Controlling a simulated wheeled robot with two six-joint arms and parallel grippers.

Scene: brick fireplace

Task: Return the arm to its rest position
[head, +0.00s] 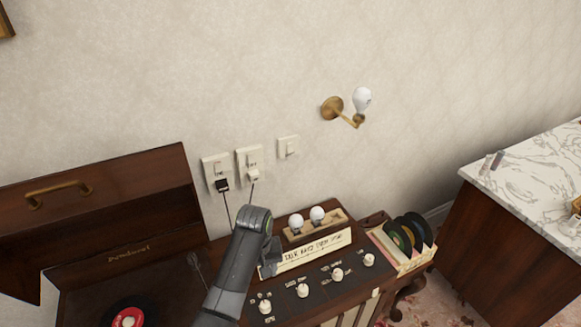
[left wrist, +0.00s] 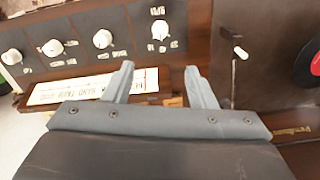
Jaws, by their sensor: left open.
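My left arm rises from the bottom middle of the head view over the wooden console. Its bent wrist and left gripper (head: 270,262) are beside the left end of the lettered sign (head: 315,250). In the left wrist view, the left gripper (left wrist: 159,75) has its two fingers apart with nothing between them. The sign (left wrist: 90,86) and the knob panel (left wrist: 80,40) show upside down beyond the fingers. In the head view the arm hides part of the console. My right gripper is in neither view.
A turntable with a red-centred record (head: 127,317) lies left of the arm under a raised lid (head: 110,195). Bulbs in a wooden holder (head: 318,228) and a record rack (head: 400,262) stand right. Plugged switch plates (head: 216,170) and a wall lamp (head: 362,100) are behind. A marble-topped cabinet (head: 530,170) stands right.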

